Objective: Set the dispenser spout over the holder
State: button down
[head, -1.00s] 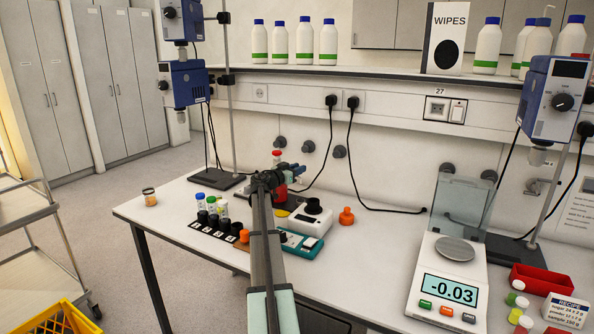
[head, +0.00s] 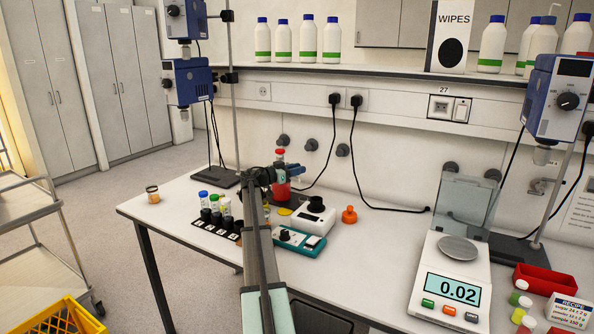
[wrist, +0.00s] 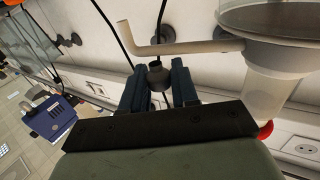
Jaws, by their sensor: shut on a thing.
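The spout is not distinct there. I cannot tell which fixture is the holder; my arm hides part of the bench.
A black rack (head: 228,234) with several vials stands left of my arm. A teal device (head: 300,240), a white device (head: 309,220) and an orange piece (head: 349,214) stand to the right. A balance (head: 450,275) is farther right. The bench between them is partly clear.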

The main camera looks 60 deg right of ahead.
jog(key=c, duration=1)
grip_release()
jog(key=shift+o, duration=0.2)
jog(key=shift+a, duration=0.1)
jog(key=v, duration=1.3)
jog(key=shift+a, duration=0.3)
jog(key=shift+w, duration=0.1)
